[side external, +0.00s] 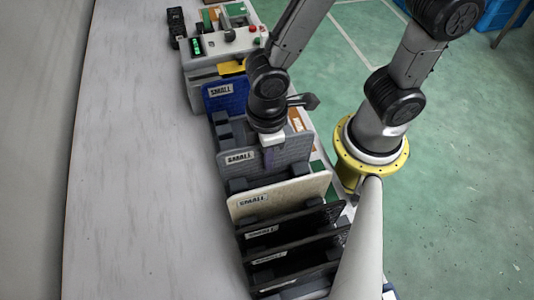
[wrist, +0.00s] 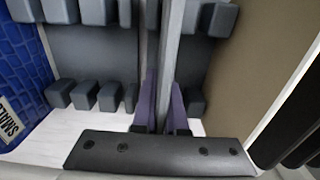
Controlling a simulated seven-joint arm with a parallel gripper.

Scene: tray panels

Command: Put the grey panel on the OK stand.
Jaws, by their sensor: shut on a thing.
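The grey panel (side external: 290,156), with a SMALL label, stands upright between a blue panel and a beige panel. My gripper (side external: 270,153) is shut on its top edge. In the wrist view the grey panel (wrist: 170,50) shows edge-on between the purple-grey fingers (wrist: 163,110). Rows of grey pegs of a rack (wrist: 85,95) lie below and on both sides of it. I cannot tell whether its lower edge touches the rack. No stand marked OK can be read in either view.
The blue panel (side external: 225,98) stands behind, and the beige panel (side external: 285,192) in front. Several black panels (side external: 295,238) follow nearer the camera. A grey control box (side external: 222,46) with a green display and red button stands at the back. The pale surface at left (side external: 140,170) is clear.

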